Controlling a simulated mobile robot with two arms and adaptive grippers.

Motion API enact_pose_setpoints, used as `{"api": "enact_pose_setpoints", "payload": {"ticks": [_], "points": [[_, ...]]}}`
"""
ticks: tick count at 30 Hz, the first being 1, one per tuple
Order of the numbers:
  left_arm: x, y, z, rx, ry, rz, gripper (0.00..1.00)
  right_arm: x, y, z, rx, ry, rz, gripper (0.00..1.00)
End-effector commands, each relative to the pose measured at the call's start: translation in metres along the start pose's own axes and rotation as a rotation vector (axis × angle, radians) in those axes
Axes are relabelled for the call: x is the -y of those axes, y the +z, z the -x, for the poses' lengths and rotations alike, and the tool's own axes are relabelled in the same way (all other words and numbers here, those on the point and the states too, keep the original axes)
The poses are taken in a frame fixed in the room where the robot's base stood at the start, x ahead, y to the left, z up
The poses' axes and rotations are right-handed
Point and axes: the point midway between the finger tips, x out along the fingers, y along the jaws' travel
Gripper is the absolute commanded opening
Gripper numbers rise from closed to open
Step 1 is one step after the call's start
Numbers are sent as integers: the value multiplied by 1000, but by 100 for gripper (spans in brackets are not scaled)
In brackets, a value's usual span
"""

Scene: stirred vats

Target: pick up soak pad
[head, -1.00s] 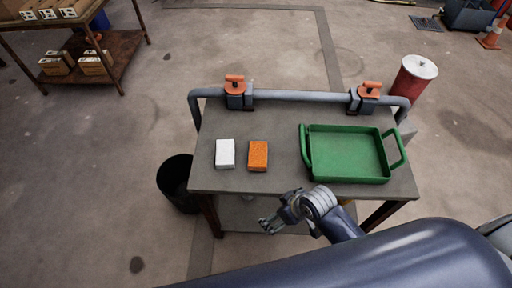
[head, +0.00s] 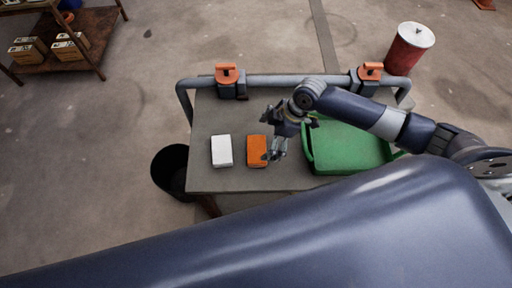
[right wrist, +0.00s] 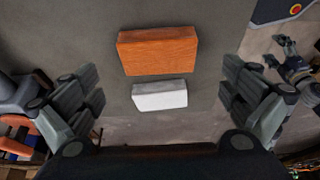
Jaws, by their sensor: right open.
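Two small blocks lie side by side on the grey cart top: an orange, sponge-like one (head: 256,150) and a white one (head: 221,151). I cannot tell for certain which is the soak pad. My right gripper (head: 273,152) is over the cart at the orange block's right edge, partly covering it in the head view. In the right wrist view, its fingers (right wrist: 162,85) are spread wide and empty, with the orange block (right wrist: 158,52) and the white block (right wrist: 160,96) showing between them. What looks like my left gripper (right wrist: 288,55) shows small at the right there.
A green tray (head: 345,148) stands right of the blocks, partly under my right arm. Two orange-topped clamps (head: 229,82) (head: 369,74) sit on the cart's back rail (head: 300,81). A black bin (head: 170,172) stands left of the cart, a red drum (head: 408,50) behind right.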

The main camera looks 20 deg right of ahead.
Motion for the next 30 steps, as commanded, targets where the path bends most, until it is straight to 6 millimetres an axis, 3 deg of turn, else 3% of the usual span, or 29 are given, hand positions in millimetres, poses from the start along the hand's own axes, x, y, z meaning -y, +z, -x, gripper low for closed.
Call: {"api": "enact_pose_setpoints", "payload": {"ticks": [6,18,28,30], "points": [[3,6,2,10,-3,-1,74,0,0,-20,0,2,-1,100],[7,-11,12,-16,-8,1,74,-2,-2,-65,0,1,-2,100],[7,-9,11,-12,-9,2,74,-2,-1,-71,0,3,0,100],[7,-8,11,-11,-8,2,74,-2,-1,-71,0,3,0,86]]}}
